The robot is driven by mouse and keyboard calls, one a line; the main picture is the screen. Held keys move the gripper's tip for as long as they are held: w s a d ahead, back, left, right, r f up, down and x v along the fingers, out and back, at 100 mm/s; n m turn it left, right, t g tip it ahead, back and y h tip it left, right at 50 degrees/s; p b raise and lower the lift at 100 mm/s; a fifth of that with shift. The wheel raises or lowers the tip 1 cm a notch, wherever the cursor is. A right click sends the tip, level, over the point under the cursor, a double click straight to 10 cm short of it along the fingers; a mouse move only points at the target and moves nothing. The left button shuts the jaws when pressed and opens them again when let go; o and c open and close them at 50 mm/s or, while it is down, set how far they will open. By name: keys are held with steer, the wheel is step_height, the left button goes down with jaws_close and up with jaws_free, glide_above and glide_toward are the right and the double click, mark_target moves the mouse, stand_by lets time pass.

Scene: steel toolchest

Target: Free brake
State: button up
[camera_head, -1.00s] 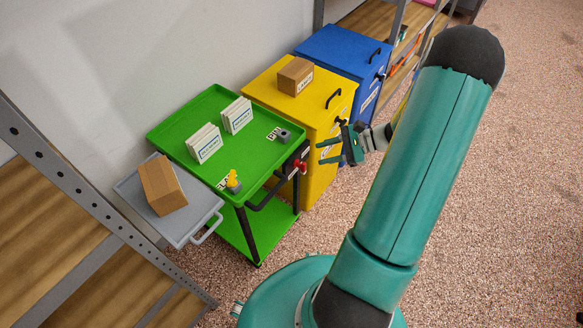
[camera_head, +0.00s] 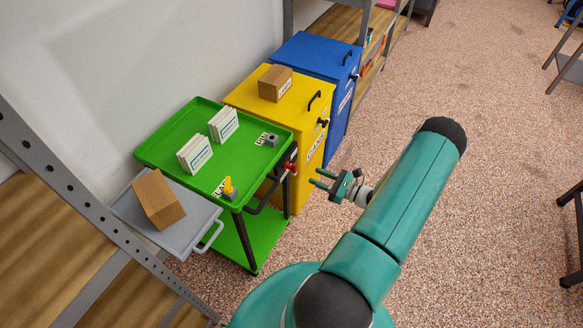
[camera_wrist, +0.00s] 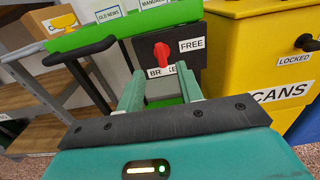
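The brake is a red knob (camera_wrist: 162,55) on a dark panel (camera_wrist: 195,62) at the end of the green cart (camera_head: 165,150). The red knob also shows in the head view (camera_head: 290,167), at the cart's right end. My gripper (camera_head: 316,179) is open and empty, to the right of the knob and apart from it. In the wrist view, its two fingers (camera_wrist: 160,92) point towards the panel, with the knob above and between them.
A yellow cabinet (camera_head: 312,140) labelled CANS and LOCKED stands close beside the panel; a blue cabinet (camera_head: 310,52) is behind it. A black handle (camera_head: 262,205) juts from the cart's near end. A grey shelf (camera_head: 190,225) holds a cardboard box (camera_head: 158,198).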

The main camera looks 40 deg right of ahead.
mark_target(296, 167)
steer(key=x, duration=1)
steer(key=shift+c, duration=0.5)
jaws_close()
